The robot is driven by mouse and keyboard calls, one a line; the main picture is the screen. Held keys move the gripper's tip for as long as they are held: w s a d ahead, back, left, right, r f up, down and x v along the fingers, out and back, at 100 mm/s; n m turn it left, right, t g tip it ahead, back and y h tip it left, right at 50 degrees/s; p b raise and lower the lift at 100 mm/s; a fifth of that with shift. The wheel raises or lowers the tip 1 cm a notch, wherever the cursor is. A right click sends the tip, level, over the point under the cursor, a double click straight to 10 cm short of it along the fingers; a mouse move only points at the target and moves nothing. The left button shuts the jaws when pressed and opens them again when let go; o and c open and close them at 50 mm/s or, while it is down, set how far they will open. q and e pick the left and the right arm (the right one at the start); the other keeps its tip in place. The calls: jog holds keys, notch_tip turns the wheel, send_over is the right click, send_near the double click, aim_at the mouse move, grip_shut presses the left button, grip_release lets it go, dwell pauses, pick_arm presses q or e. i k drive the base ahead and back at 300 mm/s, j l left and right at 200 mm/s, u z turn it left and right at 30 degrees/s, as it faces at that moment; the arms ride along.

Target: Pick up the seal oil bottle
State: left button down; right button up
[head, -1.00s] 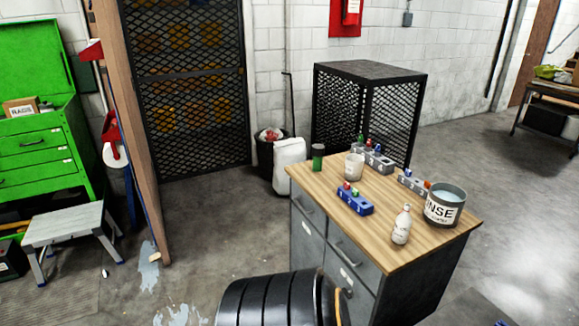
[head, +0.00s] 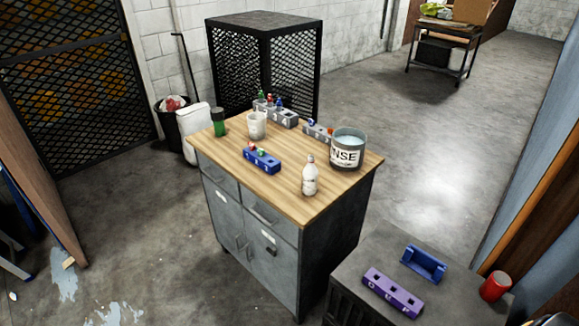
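A small white bottle (head: 310,177) with a narrow neck stands upright near the front right edge of the wood-topped cabinet (head: 300,205). Its label is too small to read, so I cannot tell if it is the seal oil bottle. A green bottle or jar (head: 218,123) with a dark cap stands at the cabinet's left corner; its label cannot be read either. Neither of my grippers is in view.
On the cabinet are a RINSE bucket (head: 347,150), a white cup (head: 257,126), a blue rack (head: 262,160) and grey racks (head: 276,115). A lower dark cabinet (head: 350,275) at front right holds a purple rack (head: 392,293), a blue holder (head: 424,263) and a red can (head: 495,286).

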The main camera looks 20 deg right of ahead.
aim_at(310, 172)
jog(key=z, duration=0.9)
